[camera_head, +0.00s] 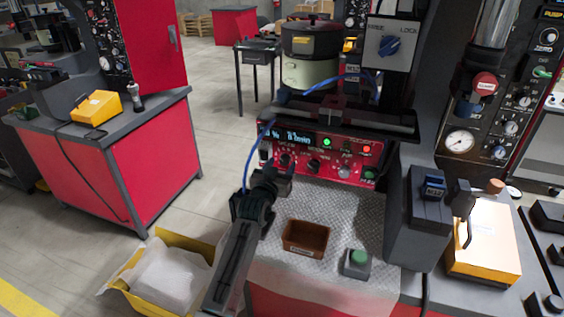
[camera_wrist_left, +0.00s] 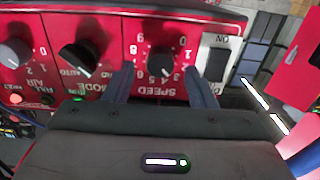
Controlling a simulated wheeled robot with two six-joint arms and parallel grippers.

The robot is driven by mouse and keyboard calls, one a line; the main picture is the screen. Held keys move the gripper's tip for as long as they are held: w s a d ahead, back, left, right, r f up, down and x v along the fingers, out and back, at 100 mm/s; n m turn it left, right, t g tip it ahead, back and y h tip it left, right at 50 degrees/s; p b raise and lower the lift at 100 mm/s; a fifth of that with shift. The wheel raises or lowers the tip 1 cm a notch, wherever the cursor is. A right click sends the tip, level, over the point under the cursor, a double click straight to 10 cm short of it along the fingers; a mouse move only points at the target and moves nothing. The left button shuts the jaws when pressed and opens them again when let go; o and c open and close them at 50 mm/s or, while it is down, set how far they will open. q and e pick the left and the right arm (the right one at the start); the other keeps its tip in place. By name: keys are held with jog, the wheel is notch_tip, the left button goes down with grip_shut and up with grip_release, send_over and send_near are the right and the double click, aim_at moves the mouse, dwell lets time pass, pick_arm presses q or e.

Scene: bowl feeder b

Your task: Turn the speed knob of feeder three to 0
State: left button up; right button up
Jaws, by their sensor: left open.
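The speed knob (camera_wrist_left: 160,62) is black and round, on the red feeder panel (camera_wrist_left: 110,20) with a printed number scale around it. In the head view the knob (camera_head: 285,160) is at the panel's left part. Its exact setting is hard to read. My left gripper (camera_wrist_left: 160,85) is open, with one finger on each side of the knob in the left wrist view; I cannot tell whether they touch it. In the head view the left gripper (camera_head: 276,181) is just in front of the panel's lower left. My right gripper is not in view.
The black mode knob (camera_wrist_left: 80,58) and an ON rocker switch (camera_wrist_left: 217,62) flank the speed knob. A blue hose (camera_head: 250,150) passes close to my left gripper. Below are a brown bin (camera_head: 306,239) and a green button box (camera_head: 357,263) on the metal plate.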

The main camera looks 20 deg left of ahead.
pick_arm(q)
jog(key=shift+w, duration=0.75)
jog(key=shift+c, duration=0.4)
jog(key=c, duration=0.9)
